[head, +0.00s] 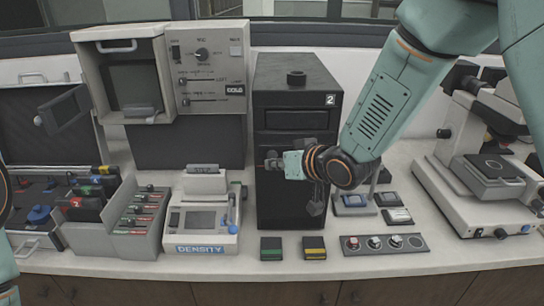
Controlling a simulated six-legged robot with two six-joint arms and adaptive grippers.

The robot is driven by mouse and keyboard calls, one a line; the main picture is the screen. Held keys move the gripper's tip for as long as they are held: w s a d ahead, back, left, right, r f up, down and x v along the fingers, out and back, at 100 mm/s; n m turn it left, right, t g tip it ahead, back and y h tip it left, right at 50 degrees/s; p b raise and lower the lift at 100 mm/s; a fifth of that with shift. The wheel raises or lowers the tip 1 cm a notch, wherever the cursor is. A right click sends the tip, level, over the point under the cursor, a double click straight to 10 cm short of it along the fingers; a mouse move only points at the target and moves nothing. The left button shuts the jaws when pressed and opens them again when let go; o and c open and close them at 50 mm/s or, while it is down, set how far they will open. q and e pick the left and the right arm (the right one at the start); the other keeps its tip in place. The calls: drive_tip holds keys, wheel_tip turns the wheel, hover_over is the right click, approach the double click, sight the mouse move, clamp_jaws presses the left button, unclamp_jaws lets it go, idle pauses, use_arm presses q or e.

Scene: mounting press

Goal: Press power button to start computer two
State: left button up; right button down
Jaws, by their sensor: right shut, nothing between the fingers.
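Computer two is the black tower (282,205) in the middle of the counter, with a white label "2" at its upper right front. My right arm reaches in from the upper right, and my right gripper (272,163) is shut and empty at the front of the tower, about mid-height. The gripper covers that part of the front, so the power button is hidden or cannot be made out. I cannot tell whether the fingertips touch the tower. Only a piece of my left arm shows at the left edge; its gripper is out of view.
A densitometer (202,222) and a tray of slotted pieces (137,222) stand left of the tower. Green and yellow-marked boxes (314,247) lie in front. A panel with round knobs (384,244) and a microscope (488,180) are to the right.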

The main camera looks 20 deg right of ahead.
drive_tip(key=shift+w, duration=0.1)
idle(0.3)
drive_tip(key=shift+w+d+p, duration=0.15)
drive_tip(key=shift+w+p, duration=0.15)
drive_tip(key=shift+w, duration=0.05)
drive_tip(key=shift+w+d, duration=0.1)
drive_tip(key=shift+w, duration=0.3)
idle(0.8)
drive_tip(key=shift+s, duration=0.1)
drive_tip(key=shift+s+a, duration=0.25)
drive_tip(key=shift+s, duration=0.5)
drive_tip(key=shift+s+a+p, duration=0.1)
drive_tip(key=shift+s+a, duration=0.1)
drive_tip(key=shift+s, duration=0.6)
drive_tip(key=shift+s+a+p, duration=0.15)
drive_tip(key=shift+s+a, duration=0.1)
drive_tip(key=shift+s, duration=0.5)
drive_tip(key=shift+s+a+p, duration=0.1)
drive_tip(key=shift+s+a, duration=0.1)
drive_tip(key=shift+s, duration=0.6)
drive_tip(key=shift+f, duration=0.1)
